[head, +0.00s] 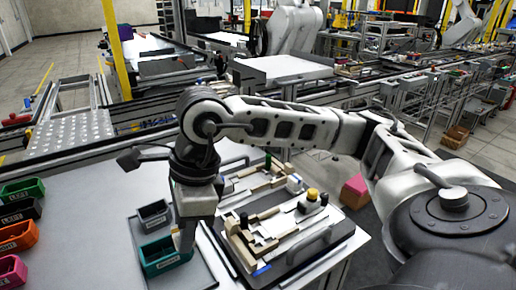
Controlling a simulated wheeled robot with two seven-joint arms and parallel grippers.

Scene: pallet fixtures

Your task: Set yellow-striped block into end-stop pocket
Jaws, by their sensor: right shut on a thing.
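My right gripper (181,240) points down over the teal bin (162,268), at the left edge of the pallet fixtures. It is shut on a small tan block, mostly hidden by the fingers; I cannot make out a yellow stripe. The near pallet fixture (335,236) lies right of the gripper and carries pale wooden rails and stops (262,246). A second fixture with wooden rails (254,184) lies behind it. I cannot tell which gap is the end-stop pocket. My left gripper is not in view.
A small grey bin (154,215) stands behind the teal one. Green, black, orange and pink bins (16,235) line the left edge. The grey table (85,225) between the bins is clear.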

